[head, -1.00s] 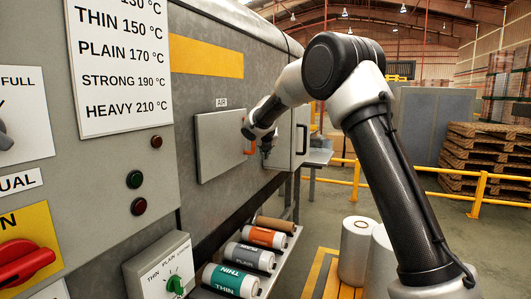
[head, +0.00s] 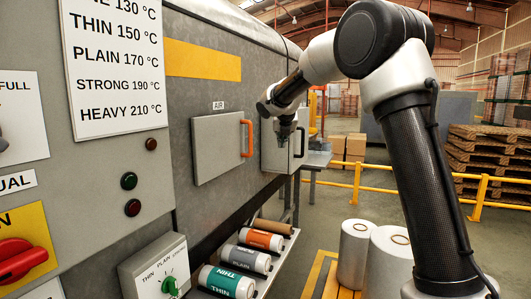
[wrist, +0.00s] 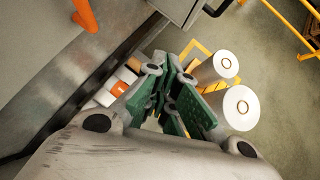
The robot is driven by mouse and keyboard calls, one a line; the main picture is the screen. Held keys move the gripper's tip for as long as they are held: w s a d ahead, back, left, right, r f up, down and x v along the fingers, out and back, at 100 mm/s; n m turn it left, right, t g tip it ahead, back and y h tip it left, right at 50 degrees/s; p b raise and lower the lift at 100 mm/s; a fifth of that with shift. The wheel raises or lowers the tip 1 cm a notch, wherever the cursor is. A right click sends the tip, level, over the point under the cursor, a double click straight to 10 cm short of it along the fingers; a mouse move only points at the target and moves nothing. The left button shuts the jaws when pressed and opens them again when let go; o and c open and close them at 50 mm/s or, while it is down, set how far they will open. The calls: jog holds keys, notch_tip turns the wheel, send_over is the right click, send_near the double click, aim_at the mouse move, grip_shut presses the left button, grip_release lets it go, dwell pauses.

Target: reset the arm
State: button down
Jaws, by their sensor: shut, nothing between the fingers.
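My gripper (head: 283,142) hangs in front of the machine, right of the grey AIR door with its orange handle (head: 246,138). It points downward and its fingers are small and dark in the head view. In the wrist view the gripper (wrist: 172,72) has its green finger pads together at the tips, shut with nothing between them. The AIR door (head: 218,149) is flat against the machine face. My gripper is apart from the door handle. A second grey box or door (head: 277,152) stands behind my gripper.
Labelled rolls, orange (head: 261,239), grey (head: 249,259) and green (head: 227,281), lie on a shelf below. Large pale rolls (head: 354,252) stand on a yellow pallet. A yellow rail (head: 420,190) and stacked wooden pallets (head: 488,165) are behind. A dial box (head: 157,265) is at the lower left.

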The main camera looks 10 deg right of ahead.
jog(key=s+d+f+m+g, duration=0.2)
jog(key=s+f+m, duration=0.2)
jog(key=s+m, duration=0.45)
jog(key=s+d+f+m+g, duration=0.25)
jog(key=s+f+m, duration=0.25)
jog(key=s+m, duration=0.4)
jog(key=s+d+m+y, duration=0.1)
jog(key=s+d+m, duration=0.3)
jog(key=s+m, duration=1.2)
jog(key=shift+s+r+y, duration=0.2)
jog(key=shift+s+y, duration=0.1)
jog(key=shift+s, duration=8.55)
